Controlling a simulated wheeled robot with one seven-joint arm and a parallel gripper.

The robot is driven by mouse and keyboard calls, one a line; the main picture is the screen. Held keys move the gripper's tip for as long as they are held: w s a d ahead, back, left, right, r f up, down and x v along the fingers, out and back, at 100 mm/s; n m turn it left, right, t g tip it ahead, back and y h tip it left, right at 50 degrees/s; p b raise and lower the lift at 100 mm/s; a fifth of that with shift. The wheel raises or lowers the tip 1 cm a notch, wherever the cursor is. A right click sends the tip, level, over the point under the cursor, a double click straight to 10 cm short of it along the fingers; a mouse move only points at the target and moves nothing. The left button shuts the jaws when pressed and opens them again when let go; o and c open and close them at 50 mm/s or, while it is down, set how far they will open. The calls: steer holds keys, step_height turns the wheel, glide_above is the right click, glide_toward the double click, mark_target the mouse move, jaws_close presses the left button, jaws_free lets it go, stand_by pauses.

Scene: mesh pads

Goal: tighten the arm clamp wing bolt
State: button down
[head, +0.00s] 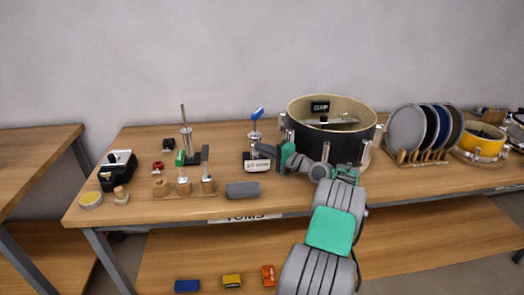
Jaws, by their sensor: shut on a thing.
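My gripper (262,149) reaches in from the right, its fingers pointing left at a small stand in the middle of the table. The stand has a silver post (254,136), a tilted blue piece (257,114) on top and a dark base with a white label (257,166). The jaws are shut on a small part at the post, at the height of the arm clamp. The wing bolt itself is hidden by the fingers, and its angle cannot be seen.
A large open drum (330,143) stands just behind and right of my wrist. A wooden holder (184,190) with several upright tools is to the left. A rack of discs (407,130) and a yellow drum (483,142) stand right.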

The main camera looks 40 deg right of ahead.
steer(key=c, duration=1.6)
jaws_free()
steer(key=shift+o, duration=0.2)
steer(key=s, duration=0.2)
steer(key=s+d, duration=0.1)
steer(key=s, duration=0.2)
steer(key=shift+s+d, duration=0.1)
steer(key=b, duration=0.1)
steer(key=f+b, duration=0.1)
steer(key=b, duration=0.1)
steer(key=shift+s+d+b, duration=0.15)
steer(key=shift+s+b, duration=0.15)
steer(key=b, duration=0.3)
steer(key=shift+s+d+b, duration=0.1)
steer(key=shift+s+b, duration=0.1)
steer(key=shift+b, duration=0.15)
steer(key=shift+s+b, duration=0.3)
steer(key=shift+b, duration=0.6)
steer(key=shift+s+r+b, duration=0.25)
steer(key=shift+s+b, duration=0.05)
steer(key=shift+b, duration=0.75)
steer(key=shift+s+r, duration=0.15)
steer(key=shift+r, duration=0.15)
